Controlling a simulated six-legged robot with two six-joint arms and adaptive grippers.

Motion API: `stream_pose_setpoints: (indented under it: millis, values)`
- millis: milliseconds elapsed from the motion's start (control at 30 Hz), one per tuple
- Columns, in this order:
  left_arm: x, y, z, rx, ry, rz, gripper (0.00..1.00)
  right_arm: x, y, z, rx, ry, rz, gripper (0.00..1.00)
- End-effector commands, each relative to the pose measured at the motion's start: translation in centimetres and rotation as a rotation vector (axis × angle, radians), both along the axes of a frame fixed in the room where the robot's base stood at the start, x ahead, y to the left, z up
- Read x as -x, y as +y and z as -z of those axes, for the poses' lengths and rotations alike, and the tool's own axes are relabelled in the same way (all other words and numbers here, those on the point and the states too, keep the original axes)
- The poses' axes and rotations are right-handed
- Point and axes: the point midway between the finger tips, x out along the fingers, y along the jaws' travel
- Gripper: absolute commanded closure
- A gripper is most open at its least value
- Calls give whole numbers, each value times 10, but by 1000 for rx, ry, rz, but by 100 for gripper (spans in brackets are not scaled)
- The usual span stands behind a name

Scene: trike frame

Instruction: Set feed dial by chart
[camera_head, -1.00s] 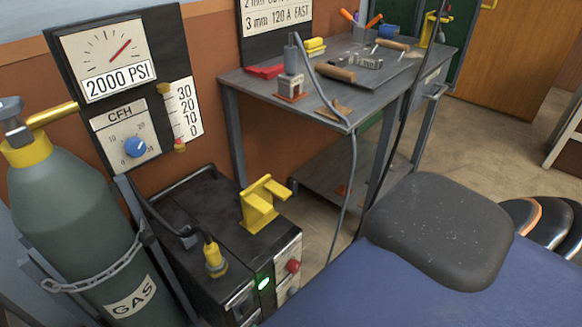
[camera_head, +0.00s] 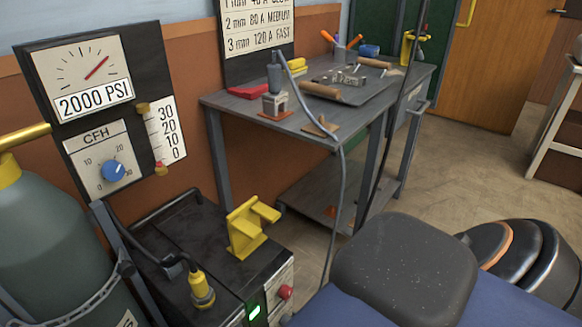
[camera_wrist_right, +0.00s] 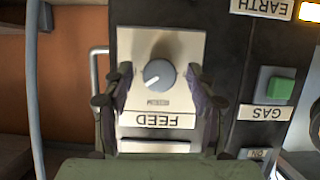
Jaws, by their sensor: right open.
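The feed dial (camera_wrist_right: 159,74) is a grey knob with a white pointer line, on a pale panel above an upside-down FEED label (camera_wrist_right: 157,120) in the right wrist view. Its pointer slants to the lower left in that picture; the small print beside it is too blurred to read. My right gripper (camera_wrist_right: 159,82) is open, with one finger on each side of the dial and a gap to it. The chart (camera_head: 257,27) hangs on the back wall in the head view; its lines read 2 mm 80 A MEDIUM and 3 mm 120 A FAST, the top line partly cut off. My left gripper is out of view.
A green GAS button (camera_wrist_right: 276,86) is right of the feed panel. In the head view, a dark machine (camera_head: 170,235) bears a yellow bracket (camera_head: 250,226). A gas cylinder (camera_head: 50,250) stands left. A metal workbench (camera_head: 225,105) holds tools. A hose hangs from it.

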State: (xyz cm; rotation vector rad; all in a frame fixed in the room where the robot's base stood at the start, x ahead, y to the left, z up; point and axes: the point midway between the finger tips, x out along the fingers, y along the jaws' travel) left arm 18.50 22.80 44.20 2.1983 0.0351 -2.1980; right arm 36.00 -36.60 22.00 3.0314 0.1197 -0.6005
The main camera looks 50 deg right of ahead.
Motion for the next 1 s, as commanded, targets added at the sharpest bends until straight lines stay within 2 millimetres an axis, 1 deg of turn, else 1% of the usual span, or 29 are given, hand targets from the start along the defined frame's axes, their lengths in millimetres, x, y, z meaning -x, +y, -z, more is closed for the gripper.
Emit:
stream_pose_setpoints:
  millis: [100,333,900,967,1000]
  values:
    - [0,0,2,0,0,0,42,-5,0,2,0,-1,0,42]
    - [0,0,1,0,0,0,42,-7,0,1,0,0,0,42]
    - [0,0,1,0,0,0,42,-6,0,1,0,0,0,91]
    - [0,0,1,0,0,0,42,-6,0,1,0,0,0,96]
    - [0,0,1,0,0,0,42,-6,0,1,0,0,0,97]
